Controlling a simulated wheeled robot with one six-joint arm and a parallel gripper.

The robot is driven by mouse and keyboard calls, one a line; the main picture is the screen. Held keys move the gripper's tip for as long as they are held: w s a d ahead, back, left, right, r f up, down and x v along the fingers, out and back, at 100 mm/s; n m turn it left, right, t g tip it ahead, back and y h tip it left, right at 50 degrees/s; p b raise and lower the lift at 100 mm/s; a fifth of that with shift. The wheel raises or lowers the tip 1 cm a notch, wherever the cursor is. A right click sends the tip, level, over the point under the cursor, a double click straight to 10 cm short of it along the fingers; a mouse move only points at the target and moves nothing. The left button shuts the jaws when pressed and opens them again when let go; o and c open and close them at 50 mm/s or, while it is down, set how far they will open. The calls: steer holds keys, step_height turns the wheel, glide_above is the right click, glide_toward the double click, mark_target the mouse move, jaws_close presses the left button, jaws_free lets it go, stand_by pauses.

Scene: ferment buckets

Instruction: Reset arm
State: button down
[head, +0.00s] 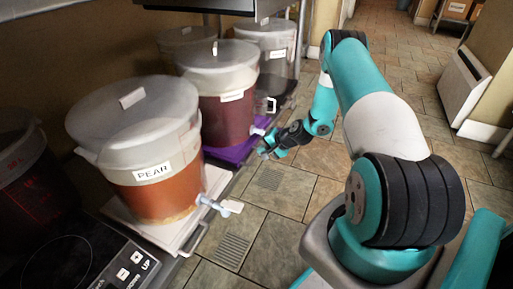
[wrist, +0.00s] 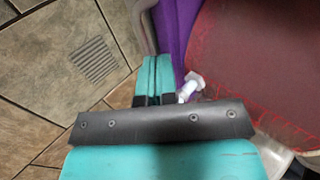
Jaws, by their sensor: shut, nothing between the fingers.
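My gripper (head: 272,150) hangs over the shelf's front edge in the head view, close to the spigot of the dark red bucket (head: 226,115). In the wrist view my gripper (wrist: 153,62) has its two teal fingers together, with nothing between them. A white spigot (wrist: 190,84) lies just right of the fingers, with the red bucket (wrist: 255,50) beyond it. I cannot tell whether the fingers touch the spigot. My arm (head: 375,110) reaches out from the lower right, bent at the elbow.
A bucket labelled PEAR (head: 145,155) stands on a white mat (head: 128,218) nearer to me, its spigot (head: 218,205) jutting out. A purple mat (head: 232,150) lies under the red bucket. A hot plate (head: 75,262) is at lower left. Tiled floor (head: 310,185) is open right of the shelf.

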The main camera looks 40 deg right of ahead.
steer(key=shift+v, duration=0.9)
steer(key=shift+a, duration=0.15)
steer(key=a+r+n+g, duration=0.3)
steer(key=a+r+n, duration=0.2)
steer(key=a+r, duration=0.45)
steer(key=s+a+r+n+g+p, duration=0.25)
steer(key=s+a+r+n, duration=0.45)
steer(key=s+a+r, duration=0.65)
steer(key=s+a+r+n+g+p, duration=0.25)
steer(key=s+a+r+n, duration=0.65)
steer(key=s+r, duration=0.7)
step_height(320, 180, up, 40)
steer(key=w+a+m+p, duration=0.1)
steer(key=a+p, duration=0.1)
steer(key=p, duration=3.5)
steer(key=shift+g+p, duration=0.3)
